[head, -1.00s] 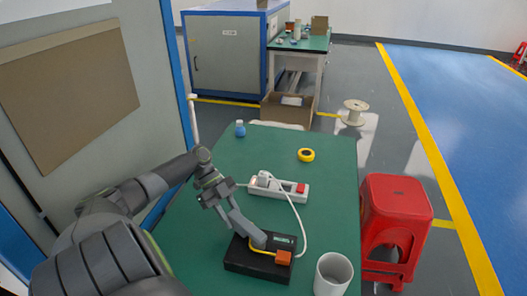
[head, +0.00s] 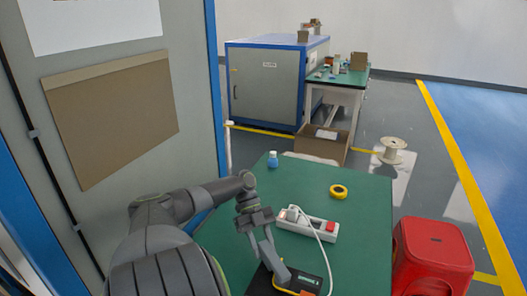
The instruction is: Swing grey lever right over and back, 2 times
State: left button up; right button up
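The grey lever (head: 273,259) rises from a black base (head: 306,285) at the bottom of the head view and leans to the left. The base is cut off by the lower edge of the picture. My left gripper (head: 258,230) points down at the lever's upper end. Its fingers are small and overlap the lever, so I cannot tell whether they are closed on it. My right gripper is out of view.
A white power strip (head: 291,225) with a plug and white cable lies just behind the base on the green table (head: 365,215). Yellow tape (head: 339,191) and a small blue bottle (head: 273,160) stand farther back. A red stool (head: 432,255) is at the right.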

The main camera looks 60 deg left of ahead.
pick_arm(q)
jog(key=shift+o, duration=1.4)
jog(key=shift+a+r, duration=0.1)
jog(key=b+v, duration=0.2)
jog(key=v, duration=0.9)
jog(key=shift+a+r, duration=0.25)
jog(key=shift+r, duration=0.05)
